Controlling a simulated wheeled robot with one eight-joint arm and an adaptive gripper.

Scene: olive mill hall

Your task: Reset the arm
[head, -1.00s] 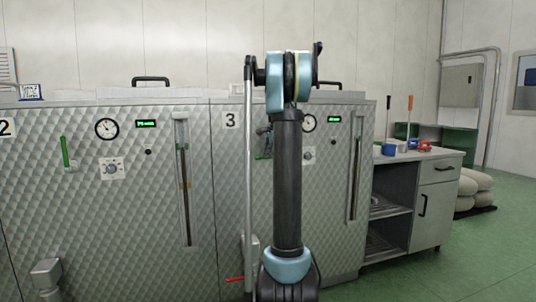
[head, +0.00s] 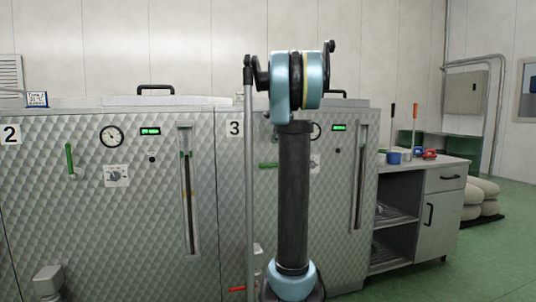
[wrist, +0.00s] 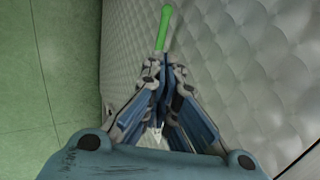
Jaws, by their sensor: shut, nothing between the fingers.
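My gripper (wrist: 162,72) shows in the wrist view with its fingers drawn together and nothing between them. A green lever handle (wrist: 163,27) lies just beyond the fingertips there; I cannot tell whether they touch. In the head view my upright arm (head: 293,190) stands in front of machine 3, and the gripper is hidden behind it. The green lever of machine 3 (head: 268,165) lies about level, its right end close to my arm. The green lever of machine 2 (head: 70,158) stands nearly upright.
Quilted metal machine fronts (head: 90,220) fill the left and middle, close behind my arm. A grey bench (head: 440,205) with small blue and red items stands at the right. Pale sacks (head: 482,195) lie beyond it. Green floor (head: 470,265) is clear at the right front.

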